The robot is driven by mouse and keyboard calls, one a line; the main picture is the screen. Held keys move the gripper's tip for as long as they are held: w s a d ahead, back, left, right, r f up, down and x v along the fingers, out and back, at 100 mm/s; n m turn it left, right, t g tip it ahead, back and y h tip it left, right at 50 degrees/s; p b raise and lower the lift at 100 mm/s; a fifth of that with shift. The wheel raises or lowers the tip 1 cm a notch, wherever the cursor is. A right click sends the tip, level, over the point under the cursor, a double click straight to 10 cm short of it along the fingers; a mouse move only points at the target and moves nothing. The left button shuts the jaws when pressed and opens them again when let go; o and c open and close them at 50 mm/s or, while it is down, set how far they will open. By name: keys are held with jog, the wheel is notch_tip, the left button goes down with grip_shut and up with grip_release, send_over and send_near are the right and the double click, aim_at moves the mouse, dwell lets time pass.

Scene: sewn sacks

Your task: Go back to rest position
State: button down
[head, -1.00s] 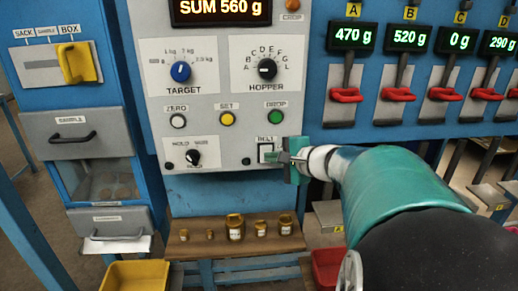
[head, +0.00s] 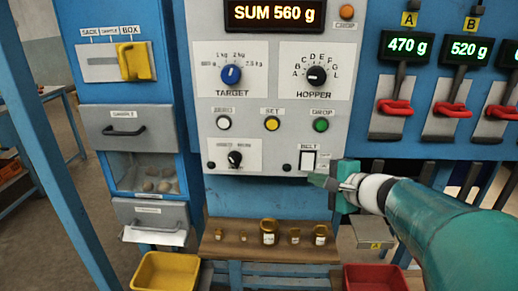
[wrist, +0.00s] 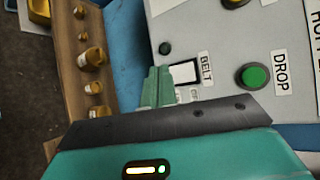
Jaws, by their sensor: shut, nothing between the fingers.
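My gripper (head: 318,180) is shut and empty. In the head view it is at the lower right of the grey control panel (head: 262,182), close to the white belt switch (head: 308,161) and a little below it. In the wrist view the closed green fingertips (wrist: 157,86) are beside the belt switch (wrist: 186,70); I cannot tell whether they touch it. My arm reaches in from the lower right.
A shelf (head: 225,250) with several small jars is below the panel. A yellow bin (head: 165,272) and a red bin (head: 375,278) stand low in front. Red levers (head: 395,108) are at the right. A blue post (head: 50,130) stands at the left.

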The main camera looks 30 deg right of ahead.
jog(key=a+f+n+g+y, duration=0.2)
jog(key=a+n+g+y, duration=0.2)
jog(key=a+n, duration=0.75)
jog(key=s+a+f+n+g+h, duration=0.2)
jog(key=s+a+n, duration=0.2)
jog(key=a, duration=0.3)
jog(key=s+a+f+n+g+h, duration=0.2)
jog(key=s+a+n+h, duration=0.1)
jog(key=a, duration=0.5)
jog(key=shift+s+f+n+g, duration=0.15)
jog(key=shift+s+n+g, duration=0.15)
jog(key=shift+s+n, duration=0.4)
